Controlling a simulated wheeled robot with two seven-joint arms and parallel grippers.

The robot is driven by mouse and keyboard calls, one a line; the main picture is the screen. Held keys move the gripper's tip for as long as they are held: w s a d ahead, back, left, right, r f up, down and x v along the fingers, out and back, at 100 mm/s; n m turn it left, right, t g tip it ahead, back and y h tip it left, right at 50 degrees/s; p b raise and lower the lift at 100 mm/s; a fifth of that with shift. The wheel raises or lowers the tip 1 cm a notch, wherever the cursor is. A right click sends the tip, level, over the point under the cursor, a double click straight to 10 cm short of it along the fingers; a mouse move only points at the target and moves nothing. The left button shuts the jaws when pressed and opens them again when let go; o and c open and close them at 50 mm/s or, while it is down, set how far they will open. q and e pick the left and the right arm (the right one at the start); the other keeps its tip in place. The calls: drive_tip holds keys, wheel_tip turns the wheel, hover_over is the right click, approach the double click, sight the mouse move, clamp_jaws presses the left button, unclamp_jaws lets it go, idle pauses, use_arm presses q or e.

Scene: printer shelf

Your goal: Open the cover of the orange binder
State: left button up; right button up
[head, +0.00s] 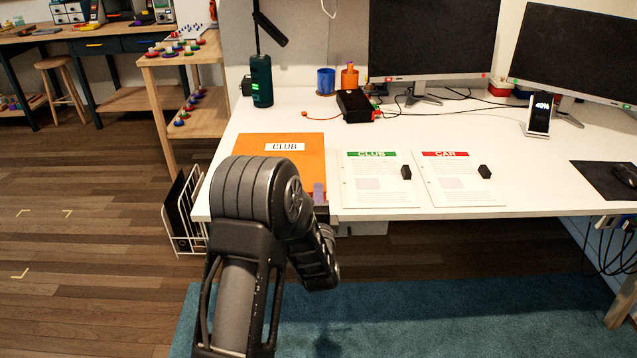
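The orange binder (307,150) lies flat and closed at the left end of the white desk, with a white label reading CLUB on its cover. My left arm crosses in front of it and hides its near left part. My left gripper (321,204) is mostly hidden behind my own arm, at the binder's near right corner by the desk's front edge. A small purple piece (319,192) shows at that corner; I cannot tell what it belongs to. Whether the fingers touch the cover or are open is not visible. My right gripper is out of view.
Two papers, CLUB (362,188) and CAR (447,186), lie right of the binder, each with a small black block. A black box (355,104), a green bottle-like device (261,82) and monitors (432,40) stand behind. A white wire rack (184,215) stands on the floor at left.

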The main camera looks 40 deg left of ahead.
use_arm(q)
drive_tip(key=x, duration=0.6)
drive_tip(key=shift+w+a, duration=0.1)
drive_tip(key=shift+c, duration=0.2)
clamp_jaws()
idle(1.1)
